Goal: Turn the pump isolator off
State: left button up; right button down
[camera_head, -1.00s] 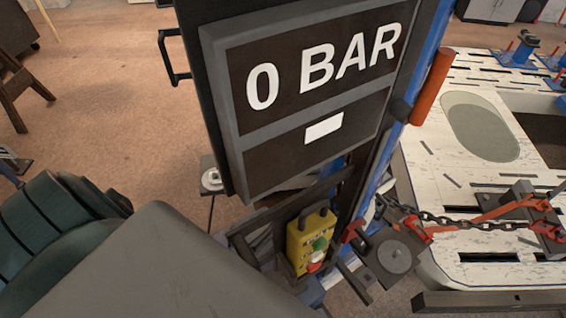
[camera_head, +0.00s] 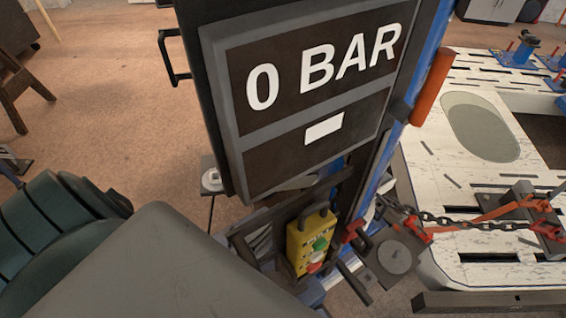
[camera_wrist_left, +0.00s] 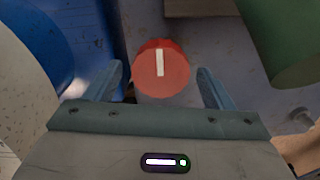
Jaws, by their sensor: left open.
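A round red knob (camera_wrist_left: 161,68) with a white bar mark shows in the left wrist view. The bar runs nearly straight up and down in that picture. My left gripper (camera_wrist_left: 161,72) is open, with one blue finger on each side of the knob and a visible gap at both sides. I cannot tell how deep the knob sits between the fingers. I do not make out the knob or my left gripper in the head view. A dark panel (camera_head: 310,75) there reads "0 BAR". My right gripper is not in view.
A yellow box (camera_head: 300,245) with green and red buttons hangs below the panel. A chain (camera_head: 450,220) and a pale slotted table (camera_head: 460,80) are at the right. In the wrist view, a blue part (camera_wrist_left: 95,35) stands left and a green cylinder (camera_wrist_left: 285,40) right.

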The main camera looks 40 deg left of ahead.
pick_arm(q)
notch_tip(320, 180, up, 10)
jog(key=b, duration=0.1)
dwell(0.4)
jog(key=shift+f, duration=0.1)
